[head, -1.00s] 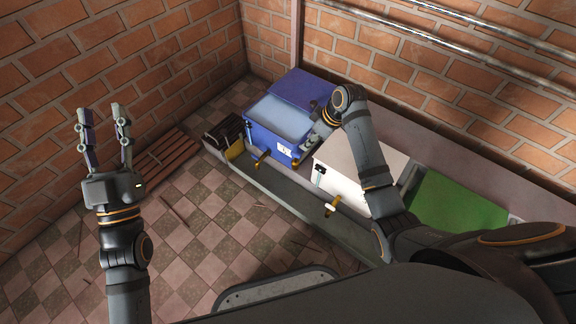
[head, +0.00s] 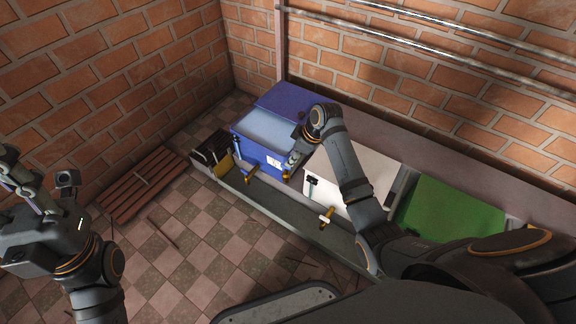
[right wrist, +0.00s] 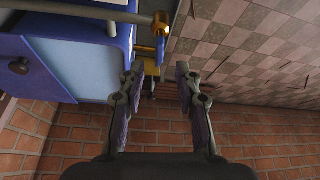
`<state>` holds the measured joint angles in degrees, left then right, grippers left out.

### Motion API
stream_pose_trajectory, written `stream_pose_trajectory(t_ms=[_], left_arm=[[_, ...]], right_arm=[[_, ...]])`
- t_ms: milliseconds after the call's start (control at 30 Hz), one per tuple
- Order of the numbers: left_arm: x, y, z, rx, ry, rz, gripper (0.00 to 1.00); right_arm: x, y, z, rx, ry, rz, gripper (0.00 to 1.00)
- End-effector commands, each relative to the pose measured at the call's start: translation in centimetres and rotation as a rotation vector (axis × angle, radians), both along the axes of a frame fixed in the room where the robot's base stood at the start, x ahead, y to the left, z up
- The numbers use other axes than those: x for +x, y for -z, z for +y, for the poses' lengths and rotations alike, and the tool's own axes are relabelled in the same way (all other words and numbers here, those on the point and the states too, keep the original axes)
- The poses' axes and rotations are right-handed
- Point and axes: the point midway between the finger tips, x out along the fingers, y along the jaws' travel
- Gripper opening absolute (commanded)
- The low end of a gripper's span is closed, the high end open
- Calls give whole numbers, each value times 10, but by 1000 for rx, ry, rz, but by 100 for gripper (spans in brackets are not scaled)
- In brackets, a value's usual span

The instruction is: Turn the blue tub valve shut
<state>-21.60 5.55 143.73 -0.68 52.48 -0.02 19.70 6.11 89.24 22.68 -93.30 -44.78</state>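The blue tub (head: 262,150), with a pale blue top and a white label, stands in the long trough at the back. A brass tap (head: 248,176) juts from its front. My right gripper (head: 292,165) hangs at the tub's right front corner. In the right wrist view my right gripper (right wrist: 162,72) is open, its fingers apart. My left gripper (head: 22,185) is open and empty at the left edge, partly cut off.
A white tub (head: 350,180) with a brass tap (head: 326,217) and a green tub (head: 450,212) stand right of the blue one. A dark crate (head: 212,150) is at its left. A wooden slatted rack (head: 142,183) lies on the tiled floor. Pipes run along the brick wall.

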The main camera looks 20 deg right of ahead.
Motion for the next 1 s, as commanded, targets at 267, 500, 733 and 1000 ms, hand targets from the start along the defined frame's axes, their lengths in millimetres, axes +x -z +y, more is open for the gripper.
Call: stream_pose_trajectory(t_ms=[267, 500, 733, 1000], left_arm=[[-4, 27, -1, 3, -16, -24, 40], [-3, 28, -1, 3, -20, -21, 40], [-3, 28, -1, 3, -20, -21, 40], [-3, 28, -1, 3, -20, -21, 40]], right_arm=[[11, 46, 13, 0, 0, 1, 34], [14, 50, 15, -1, 0, 0, 34], [14, 50, 15, -1, 0, 0, 22], [14, 50, 15, -1, 0, 1, 0]])
